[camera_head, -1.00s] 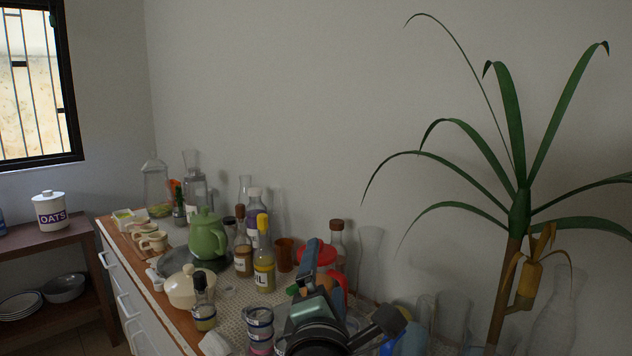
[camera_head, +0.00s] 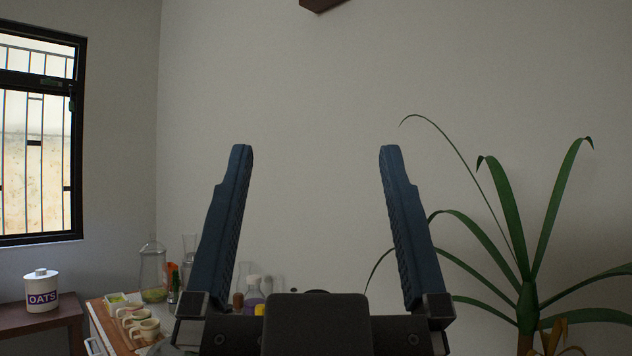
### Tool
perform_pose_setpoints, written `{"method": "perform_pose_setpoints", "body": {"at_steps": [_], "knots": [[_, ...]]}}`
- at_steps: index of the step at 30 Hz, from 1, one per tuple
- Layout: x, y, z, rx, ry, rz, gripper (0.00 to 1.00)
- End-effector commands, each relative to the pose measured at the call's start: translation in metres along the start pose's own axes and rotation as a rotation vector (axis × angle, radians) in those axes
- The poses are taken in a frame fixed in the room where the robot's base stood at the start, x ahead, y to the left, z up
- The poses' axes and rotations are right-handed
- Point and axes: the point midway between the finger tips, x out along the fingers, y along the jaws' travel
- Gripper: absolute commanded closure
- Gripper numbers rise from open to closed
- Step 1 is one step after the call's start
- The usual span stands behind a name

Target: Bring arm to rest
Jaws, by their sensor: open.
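My gripper (camera_head: 313,152) is raised in the middle of the view, close to the camera. Its two blue fingers point up and stand wide apart. Only bare wall shows between the upper parts of the fingers, and nothing is held. The gripper's dark body hides most of the cluttered counter behind it.
The counter (camera_head: 104,334) at lower left holds cream cups (camera_head: 145,330), a glass jar (camera_head: 153,283) and several bottles. An oats canister (camera_head: 41,292) stands on a brown shelf (camera_head: 40,319). A tall plant (camera_head: 528,300) is at right.

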Motion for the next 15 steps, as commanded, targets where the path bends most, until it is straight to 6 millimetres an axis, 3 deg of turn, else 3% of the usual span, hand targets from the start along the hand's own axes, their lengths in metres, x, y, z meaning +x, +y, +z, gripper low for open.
{"method": "perform_pose_setpoints", "body": {"at_steps": [8, 15], "knots": [[0.005, 0.0, -0.004, -0.004, -0.002, 0.0, 0.0], [0.041, 0.0, -0.036, -0.005, -0.003, 0.0, 0.0]]}}
